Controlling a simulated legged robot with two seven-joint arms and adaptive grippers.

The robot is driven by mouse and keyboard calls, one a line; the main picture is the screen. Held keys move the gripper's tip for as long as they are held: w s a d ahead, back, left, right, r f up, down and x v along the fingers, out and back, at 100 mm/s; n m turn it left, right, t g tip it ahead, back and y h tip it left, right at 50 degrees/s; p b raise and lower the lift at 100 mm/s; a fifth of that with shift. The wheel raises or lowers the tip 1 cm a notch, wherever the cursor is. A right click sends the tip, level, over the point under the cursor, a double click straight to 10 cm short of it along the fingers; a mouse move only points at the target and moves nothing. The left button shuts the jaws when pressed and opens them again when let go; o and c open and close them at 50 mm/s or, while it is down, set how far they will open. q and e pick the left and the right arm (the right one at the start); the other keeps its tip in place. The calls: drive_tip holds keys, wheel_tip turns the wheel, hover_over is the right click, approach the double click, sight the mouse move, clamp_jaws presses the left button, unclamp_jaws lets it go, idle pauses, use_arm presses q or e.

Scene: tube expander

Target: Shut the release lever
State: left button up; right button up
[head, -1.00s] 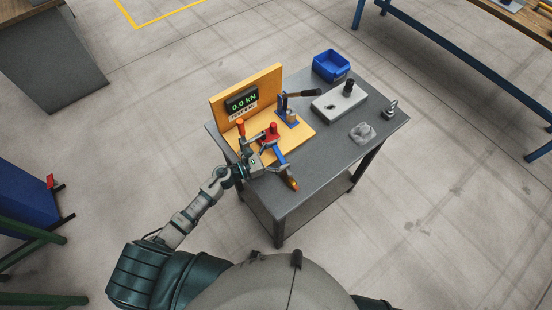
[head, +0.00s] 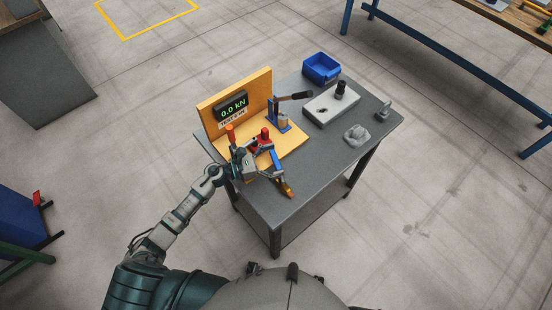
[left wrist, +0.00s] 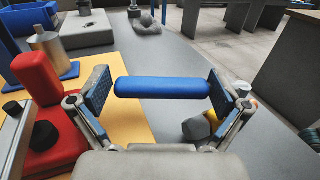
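A blue bar-shaped lever handle (left wrist: 162,87) lies crosswise between the fingers of my left gripper (left wrist: 162,95) in the left wrist view. The fingers stand wide apart, one near each end of the bar. I cannot tell whether they touch it. In the head view my left gripper (head: 268,165) is at the front edge of the yellow fixture (head: 291,143), with the blue part (head: 276,161) beside its fingers. A red part (head: 264,136) stands just behind the gripper, and shows large at the left in the wrist view (left wrist: 48,100). My right gripper is out of view.
A display reading 0.0 kN (head: 232,107) is on the fixture's upright panel. A grey block (head: 330,106), blue bin (head: 321,68) and grey lump (head: 356,132) share the grey table (head: 330,160). Its front right is clear.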

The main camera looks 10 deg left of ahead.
sight(276, 159)
use_arm(q)
wheel_tip(276, 159, up, 10)
drive_tip(key=shift+f, duration=0.1)
idle(0.4)
